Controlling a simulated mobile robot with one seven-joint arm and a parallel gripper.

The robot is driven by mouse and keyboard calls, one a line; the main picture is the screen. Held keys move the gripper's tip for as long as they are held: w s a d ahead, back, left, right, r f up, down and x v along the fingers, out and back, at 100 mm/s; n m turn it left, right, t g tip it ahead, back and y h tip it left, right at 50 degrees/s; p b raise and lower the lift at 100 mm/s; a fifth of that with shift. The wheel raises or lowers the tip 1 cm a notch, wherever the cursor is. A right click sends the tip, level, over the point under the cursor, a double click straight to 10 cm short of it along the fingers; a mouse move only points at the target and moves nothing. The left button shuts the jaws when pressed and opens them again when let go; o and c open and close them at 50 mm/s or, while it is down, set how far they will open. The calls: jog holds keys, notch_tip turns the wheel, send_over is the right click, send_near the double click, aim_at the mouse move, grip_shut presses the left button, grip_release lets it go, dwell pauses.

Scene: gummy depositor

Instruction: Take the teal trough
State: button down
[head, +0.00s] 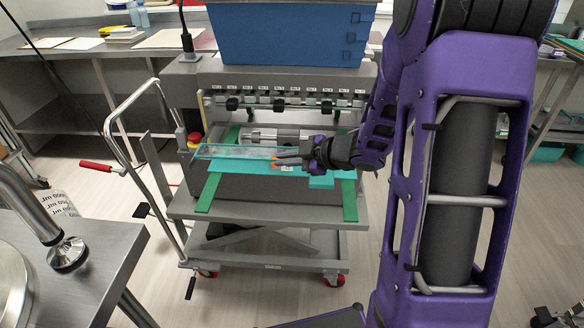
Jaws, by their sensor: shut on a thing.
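The teal trough (232,152), long, shallow and see-through with teal edges, lies crosswise in front of the depositor. My gripper (287,158) reaches in from the right and is shut on the trough's right end. The trough looks roughly level and sits over a flat teal piece (245,167). I cannot tell whether the two touch. My gripper's fingers are small here and partly hide the trough's right end.
The depositor (275,78) with its blue hopper (290,35) and row of nozzles stands behind. Two green rails (208,193) run along the wheeled cart (265,208). A red-gripped handle (97,166) juts left. A steel table (105,255) is at front left.

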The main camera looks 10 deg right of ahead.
aim_at(285, 174)
dwell(0.5)
notch_tip(285, 174, up, 10)
jog(key=p, duration=0.4)
dwell(1.8)
